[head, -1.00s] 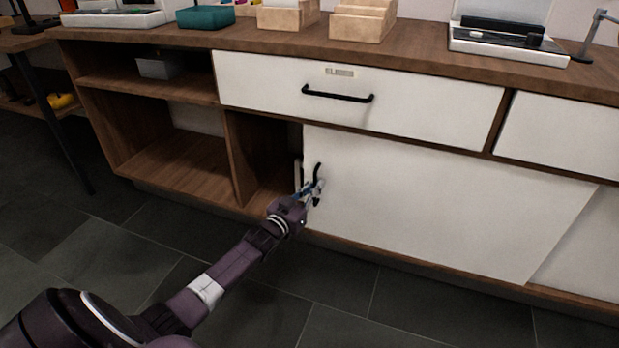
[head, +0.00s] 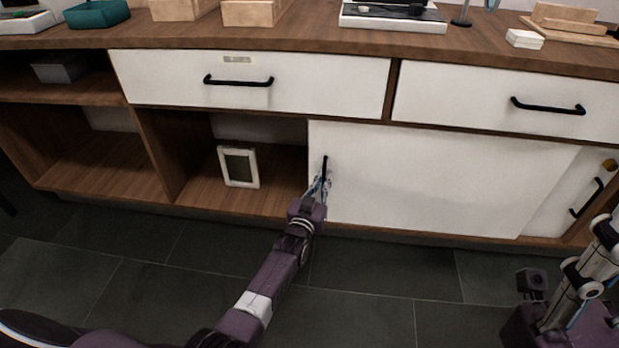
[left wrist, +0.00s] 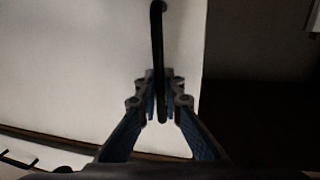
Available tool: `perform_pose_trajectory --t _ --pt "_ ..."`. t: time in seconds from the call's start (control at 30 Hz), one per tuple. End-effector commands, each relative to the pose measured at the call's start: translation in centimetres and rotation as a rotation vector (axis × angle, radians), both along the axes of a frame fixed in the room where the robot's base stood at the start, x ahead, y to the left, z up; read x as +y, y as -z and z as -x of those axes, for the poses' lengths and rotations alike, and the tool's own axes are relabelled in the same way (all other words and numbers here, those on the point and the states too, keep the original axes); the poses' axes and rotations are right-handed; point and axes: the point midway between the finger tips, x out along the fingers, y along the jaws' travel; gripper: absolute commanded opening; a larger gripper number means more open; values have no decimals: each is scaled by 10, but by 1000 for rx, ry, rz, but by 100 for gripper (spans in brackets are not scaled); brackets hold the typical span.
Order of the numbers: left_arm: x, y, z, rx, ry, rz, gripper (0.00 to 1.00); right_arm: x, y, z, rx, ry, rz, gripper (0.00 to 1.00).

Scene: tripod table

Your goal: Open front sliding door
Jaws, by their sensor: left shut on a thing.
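The front sliding door (head: 430,185) is a white panel in the lower part of the wooden cabinet. A black vertical handle (head: 325,170) is on it near its left edge. My left gripper (head: 321,187) is shut on this handle; in the left wrist view the fingers (left wrist: 160,105) close around the lower part of the black bar (left wrist: 157,50). The compartment to the left of the door stands open, and a framed object (head: 239,166) stands inside it. My right gripper (head: 532,281) shows at the lower right, away from the cabinet; its fingers are not clear.
Another white door (head: 565,205) with a black handle is partly behind the front door at the right. Two white drawers (head: 330,85) lie above. The wooden countertop (head: 290,40) holds boxes and a teal tray (head: 97,14). The dark tiled floor in front is clear.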

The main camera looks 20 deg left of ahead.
Motion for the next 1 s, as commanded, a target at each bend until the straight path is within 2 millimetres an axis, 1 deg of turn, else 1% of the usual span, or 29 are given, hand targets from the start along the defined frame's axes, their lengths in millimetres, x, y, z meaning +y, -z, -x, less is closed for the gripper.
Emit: perform_pose_trajectory --t 0.1,0.47,0.5,0.53,0.87,1.0 --pt "-6 -1 -1 -2 0 1 0 0 0 0 0 0 0 40" --pt "-6 0 -2 -1 0 0 0 0 0 0 0 0 0 40" --pt "-6 0 -1 -1 0 0 12 0 0 0 0 -1 0 40" --pt "-6 0 -2 -1 0 0 15 0 0 0 0 0 0 40" --pt "-5 0 0 0 -1 0 15 0 1 -1 3 1 0 40" --pt "-6 1 10 1 0 0 15 0 0 -1 2 1 0 40"
